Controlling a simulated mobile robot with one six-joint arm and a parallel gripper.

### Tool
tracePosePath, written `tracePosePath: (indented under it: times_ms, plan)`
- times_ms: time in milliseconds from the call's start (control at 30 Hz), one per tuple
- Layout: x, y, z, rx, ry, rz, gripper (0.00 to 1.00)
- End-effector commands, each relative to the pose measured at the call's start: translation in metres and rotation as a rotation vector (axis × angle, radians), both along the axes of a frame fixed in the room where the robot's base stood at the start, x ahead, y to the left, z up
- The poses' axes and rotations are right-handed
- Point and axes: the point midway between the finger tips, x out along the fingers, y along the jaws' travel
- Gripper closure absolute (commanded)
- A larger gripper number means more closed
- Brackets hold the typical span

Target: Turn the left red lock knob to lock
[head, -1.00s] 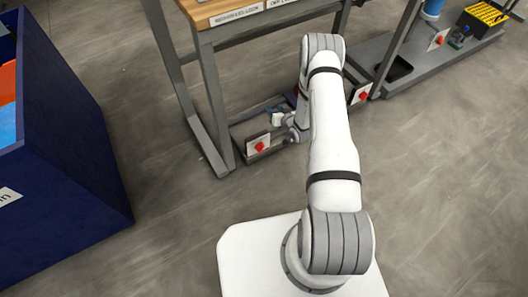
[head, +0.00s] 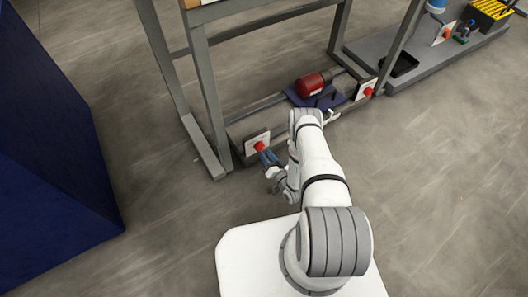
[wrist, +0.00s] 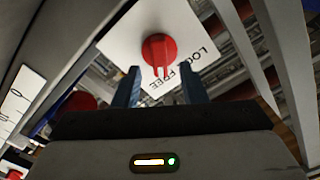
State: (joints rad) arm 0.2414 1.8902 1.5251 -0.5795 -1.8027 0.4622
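The left red lock knob (head: 259,146) sits on a white plate (head: 250,150) at the left end of the low frame. In the wrist view the knob (wrist: 158,52) has a raised bar, and the plate (wrist: 122,40) carries the words LOCK and FREE, partly hidden. My gripper (head: 266,160) is just in front of this knob. In the wrist view my gripper (wrist: 161,74) is open, with its blue fingers apart. The knob shows in the gap, beyond the fingertips; I cannot tell whether they touch it. A second red knob (head: 367,91) is on the right plate.
A red motor (head: 312,84) on a blue base stands on the low frame between the plates. Grey bench legs (head: 211,105) rise close behind the left plate. A blue bin (head: 50,140) stands at the far left. The floor right of my arm is clear.

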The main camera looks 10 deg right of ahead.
Motion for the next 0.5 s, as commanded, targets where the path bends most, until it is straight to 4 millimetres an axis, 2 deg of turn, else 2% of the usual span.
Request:
tracePosePath:
  times_ms: [100, 200, 500]
  plan:
    - [0.017, 0.006, -0.002, 0.000, -0.002, 0.001, 0.62]
    - [0.026, 0.008, -0.001, -0.001, -0.001, 0.001, 0.62]
    - [0.030, 0.009, 0.000, 0.000, 0.002, -0.002, 0.62]
